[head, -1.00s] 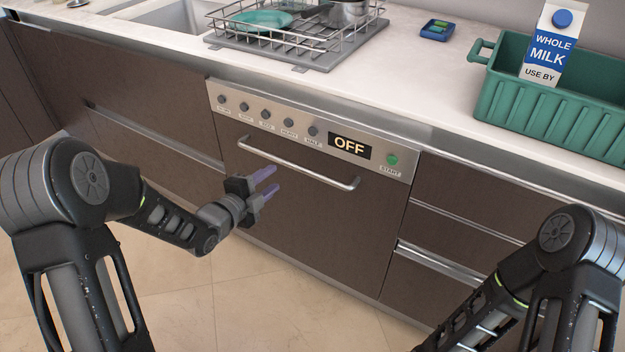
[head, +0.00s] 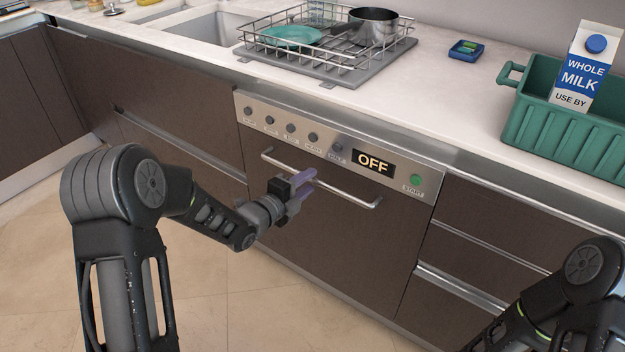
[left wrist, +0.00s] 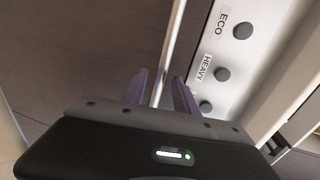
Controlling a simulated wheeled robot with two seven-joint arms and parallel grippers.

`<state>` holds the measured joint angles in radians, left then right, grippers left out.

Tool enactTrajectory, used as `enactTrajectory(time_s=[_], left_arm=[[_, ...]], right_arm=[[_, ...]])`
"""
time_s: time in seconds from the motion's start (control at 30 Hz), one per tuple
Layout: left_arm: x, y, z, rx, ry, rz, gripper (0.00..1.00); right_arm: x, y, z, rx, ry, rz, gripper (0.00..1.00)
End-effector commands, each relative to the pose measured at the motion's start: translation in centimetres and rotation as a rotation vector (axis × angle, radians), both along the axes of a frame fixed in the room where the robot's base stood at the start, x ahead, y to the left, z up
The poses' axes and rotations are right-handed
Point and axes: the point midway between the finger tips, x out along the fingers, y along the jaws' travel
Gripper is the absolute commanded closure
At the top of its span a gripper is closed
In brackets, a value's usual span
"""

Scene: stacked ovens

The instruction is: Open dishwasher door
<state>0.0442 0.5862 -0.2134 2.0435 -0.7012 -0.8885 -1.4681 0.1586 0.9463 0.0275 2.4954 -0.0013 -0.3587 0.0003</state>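The dishwasher door (head: 340,250) is a closed brown panel below a steel control strip that reads OFF. Its steel bar handle (head: 352,196) runs across the top of the door. My left gripper (head: 305,187) is in front of the handle, left of its middle, with two purple fingers apart. In the left wrist view, the handle (left wrist: 172,50) passes between the open fingers (left wrist: 158,90). I cannot tell whether they touch it. My right gripper is out of view; only my right arm shows at the lower right.
Drawers flank the dishwasher. The counter above holds a dish rack (head: 345,65) with a pot, a blue dish (head: 466,50), and a green crate (head: 565,125) with a milk carton (head: 585,70). The floor (head: 250,315) in front is clear.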

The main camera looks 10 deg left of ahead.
Motion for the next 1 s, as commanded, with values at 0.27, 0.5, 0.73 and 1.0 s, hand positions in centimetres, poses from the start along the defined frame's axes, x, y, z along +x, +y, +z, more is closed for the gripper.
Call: enactTrajectory(time_s=[0.27,0.5,0.73,1.0], left_arm=[[2.4,-1.0,-0.5,0.0,-0.001,-0.001,0.65],[2.5,-1.0,-0.5,0.0,-0.001,0.0,0.65],[2.5,-1.0,-0.5,0.0,0.0,0.0,0.83],[2.4,-1.0,-0.5,0.001,0.0,0.0,1.0]], right_arm=[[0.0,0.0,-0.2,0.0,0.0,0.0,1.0],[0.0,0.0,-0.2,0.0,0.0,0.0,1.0],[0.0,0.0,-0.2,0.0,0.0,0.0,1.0],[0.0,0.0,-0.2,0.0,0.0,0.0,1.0]])
